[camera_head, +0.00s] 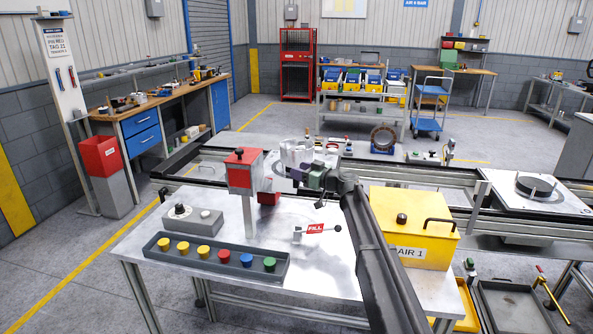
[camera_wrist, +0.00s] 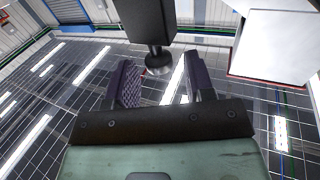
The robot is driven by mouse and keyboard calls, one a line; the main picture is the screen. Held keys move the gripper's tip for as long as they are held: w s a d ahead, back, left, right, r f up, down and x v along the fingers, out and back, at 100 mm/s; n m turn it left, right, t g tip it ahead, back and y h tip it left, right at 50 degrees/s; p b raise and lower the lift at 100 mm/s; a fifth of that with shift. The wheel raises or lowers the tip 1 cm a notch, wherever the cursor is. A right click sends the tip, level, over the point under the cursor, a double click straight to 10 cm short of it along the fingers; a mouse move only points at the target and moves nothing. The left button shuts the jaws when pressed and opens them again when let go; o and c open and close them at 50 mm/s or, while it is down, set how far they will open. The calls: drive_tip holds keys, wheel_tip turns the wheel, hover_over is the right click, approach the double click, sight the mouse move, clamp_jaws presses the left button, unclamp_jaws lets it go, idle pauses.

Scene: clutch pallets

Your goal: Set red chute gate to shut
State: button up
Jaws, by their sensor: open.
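The red chute (camera_head: 241,174) is a red box on a pale post, with a dark knob on top, left of centre on the metal table. A smaller red part (camera_head: 268,198) sits low at its right side. My gripper (camera_head: 283,171) is just right of the chute, its fingers pointing left. In the wrist view my gripper (camera_wrist: 158,64) is open, and a dark round knob (camera_wrist: 159,62) on a short stem hangs from a dark block (camera_wrist: 147,20) between the fingers. I cannot tell whether they touch it. The gate's position is hard to read.
A FILL lever with a red tag (camera_head: 316,228) stands on the table below my arm. A yellow AIR 1 box (camera_head: 410,225) is to the right. A dark tray (camera_head: 213,267) of coloured buttons and a grey knob box (camera_head: 193,218) are front left.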

drive_tip(key=shift+x, duration=1)
drive_tip(key=shift+c, duration=0.3)
